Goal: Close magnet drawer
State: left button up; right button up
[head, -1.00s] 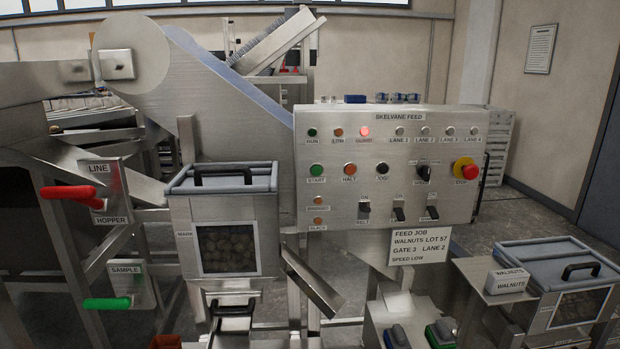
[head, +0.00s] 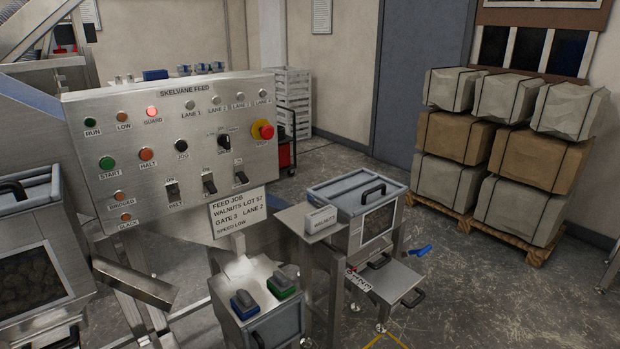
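No drawer label that I can read says magnet, so I cannot tell for sure which drawer is the magnet drawer. A metal drawer-like part (head: 393,281) with a black handle (head: 413,299) juts out below the small lidded walnut bin at centre right. Neither of my grippers is in view.
The control panel (head: 170,140) with a lit red guard lamp stands at left. Sacks (head: 450,136) are stacked on pallets; the floor (head: 500,310) between is open.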

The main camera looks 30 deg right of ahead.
aim_at(394, 283)
jog(key=z, duration=1.8)
